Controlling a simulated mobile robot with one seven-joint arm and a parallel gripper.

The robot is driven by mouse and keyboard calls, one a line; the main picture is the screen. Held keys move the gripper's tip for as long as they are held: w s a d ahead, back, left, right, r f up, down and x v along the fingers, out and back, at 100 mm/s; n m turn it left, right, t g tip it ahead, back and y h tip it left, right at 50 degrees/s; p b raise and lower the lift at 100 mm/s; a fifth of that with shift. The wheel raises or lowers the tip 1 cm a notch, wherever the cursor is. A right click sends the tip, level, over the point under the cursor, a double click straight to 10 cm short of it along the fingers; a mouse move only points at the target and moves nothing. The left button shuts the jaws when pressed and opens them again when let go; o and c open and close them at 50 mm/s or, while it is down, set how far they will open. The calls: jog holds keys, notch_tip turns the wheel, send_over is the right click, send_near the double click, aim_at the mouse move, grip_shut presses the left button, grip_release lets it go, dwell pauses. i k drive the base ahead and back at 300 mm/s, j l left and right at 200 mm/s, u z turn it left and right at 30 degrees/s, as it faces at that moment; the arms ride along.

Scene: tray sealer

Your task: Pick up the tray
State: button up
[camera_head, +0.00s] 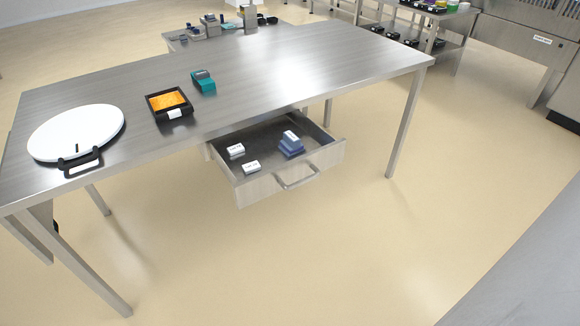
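A small black tray (153,108) with orange contents and a white label on its front side sits on the steel table, left of the middle and close to the front edge. The tray looks level and nothing touches it. My gripper is not in view.
The steel table (130,80) also holds a white round board (75,128) with a black handle, left of the tray, and a teal device (203,82) to its right. Below, an open drawer (262,186) juts out, holding small boxes. The floor (330,265) in front is clear.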

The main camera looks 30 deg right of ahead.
aim_at(165, 105)
jog(key=i+j+z, duration=0.15)
jog(key=z, duration=0.3)
jog(key=i+j+z, duration=0.15)
jog(key=j+z, duration=0.3)
jog(key=i+j+z, duration=0.15)
jog(key=j, duration=0.3)
jog(key=i+j+z, duration=0.1)
jog(key=j, duration=0.35)
jog(key=i+j, duration=0.1)
jog(key=j, duration=0.35)
jog(key=i+j, duration=0.1)
jog(key=j, duration=0.4)
